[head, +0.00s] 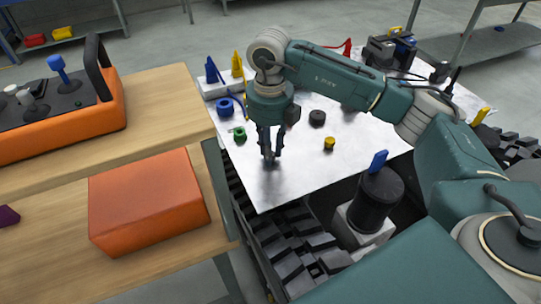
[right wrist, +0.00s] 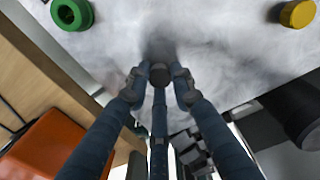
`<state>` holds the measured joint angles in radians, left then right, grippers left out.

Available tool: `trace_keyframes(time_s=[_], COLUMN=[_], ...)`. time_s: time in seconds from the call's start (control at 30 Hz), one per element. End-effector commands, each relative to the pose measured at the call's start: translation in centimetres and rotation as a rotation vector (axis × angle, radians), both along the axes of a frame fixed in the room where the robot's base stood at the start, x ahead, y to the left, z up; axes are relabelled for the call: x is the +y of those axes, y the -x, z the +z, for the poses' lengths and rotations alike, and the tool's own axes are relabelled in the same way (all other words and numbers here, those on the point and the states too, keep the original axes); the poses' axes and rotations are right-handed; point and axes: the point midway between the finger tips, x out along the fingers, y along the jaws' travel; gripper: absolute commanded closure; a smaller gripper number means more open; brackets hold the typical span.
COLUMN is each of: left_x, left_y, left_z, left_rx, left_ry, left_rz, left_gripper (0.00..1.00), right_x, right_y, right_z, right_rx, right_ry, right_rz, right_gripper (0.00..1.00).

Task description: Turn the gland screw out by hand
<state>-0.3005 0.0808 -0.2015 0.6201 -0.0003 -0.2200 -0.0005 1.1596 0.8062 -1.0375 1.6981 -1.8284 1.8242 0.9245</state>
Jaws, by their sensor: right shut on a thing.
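My right gripper (head: 270,158) points down at the near left part of the metal plate (head: 285,190). In the right wrist view its fingers (right wrist: 160,78) close around a small dark round piece (right wrist: 160,74). The piece is mostly hidden by the fingers, and I cannot tell for certain whether it is the gland screw. A green ring (head: 240,133) lies just left of the gripper, and also shows in the right wrist view (right wrist: 72,13). A yellow knob (head: 329,143) and a black round cap (head: 317,117) are to the right. My left gripper is not in view.
Blue and yellow bottle-like parts (head: 237,64) and a blue ring (head: 225,107) are at the plate's far left. A wooden bench (head: 160,110) with an orange control box (head: 75,130) and an orange block (head: 148,200) borders the left. Black track links (head: 290,250) lie below the near edge.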

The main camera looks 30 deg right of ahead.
Motion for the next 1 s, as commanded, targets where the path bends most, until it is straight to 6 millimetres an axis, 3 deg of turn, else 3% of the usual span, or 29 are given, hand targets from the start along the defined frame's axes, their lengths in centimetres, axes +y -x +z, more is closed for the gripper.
trace_keyframes(time_s=[0.23, 0.67, 1.0], left_x=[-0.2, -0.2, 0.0], left_y=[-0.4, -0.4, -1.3], left_z=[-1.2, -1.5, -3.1], left_rx=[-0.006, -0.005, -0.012], left_ry=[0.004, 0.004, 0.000], left_rz=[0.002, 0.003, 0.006], left_gripper=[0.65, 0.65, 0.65], right_x=[-0.1, -0.1, -0.1], right_y=[0.0, 0.0, 0.0], right_z=[-0.2, -0.2, -0.3], right_rx=[0.000, 0.001, 0.001], right_ry=[0.002, 0.002, 0.002], right_rz=[0.364, 0.460, 1.034], right_gripper=[0.96, 0.96, 0.96])
